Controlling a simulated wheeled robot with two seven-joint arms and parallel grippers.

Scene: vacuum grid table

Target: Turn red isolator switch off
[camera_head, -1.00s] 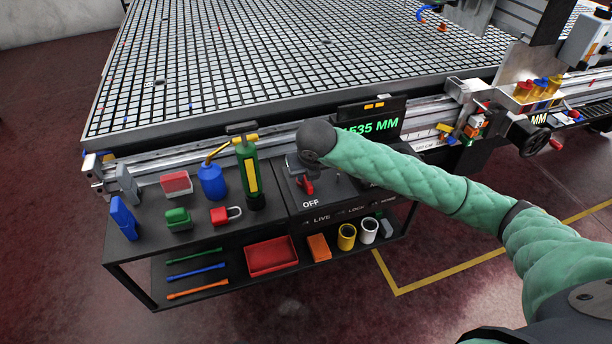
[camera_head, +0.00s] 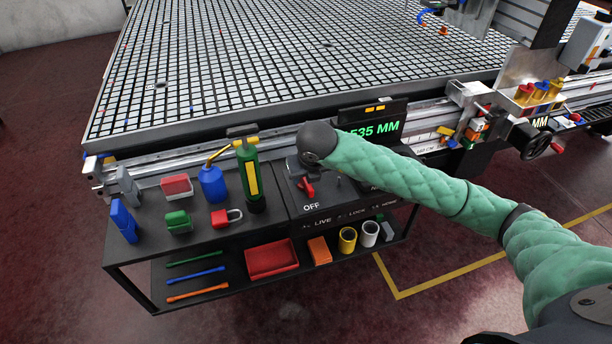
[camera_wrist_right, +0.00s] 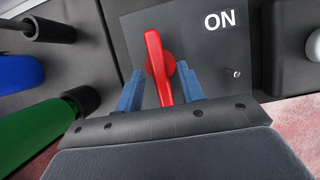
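The red isolator switch handle (camera_head: 307,190) is on the dark panel at the right of the tool shelf, above the word OFF. In the right wrist view the red handle (camera_wrist_right: 157,62) stands out from a grey plate marked ON and tilts slightly. My right gripper (camera_wrist_right: 159,72) is open, with one blue finger on each side of the handle. The right-hand finger is close to it; I cannot tell whether it touches. In the head view my right gripper (camera_head: 304,176) is mostly hidden under its wrist. My left gripper is not in view.
The display (camera_head: 375,126) is just behind my right arm. A red tray (camera_head: 271,259) sits on the lower shelf.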

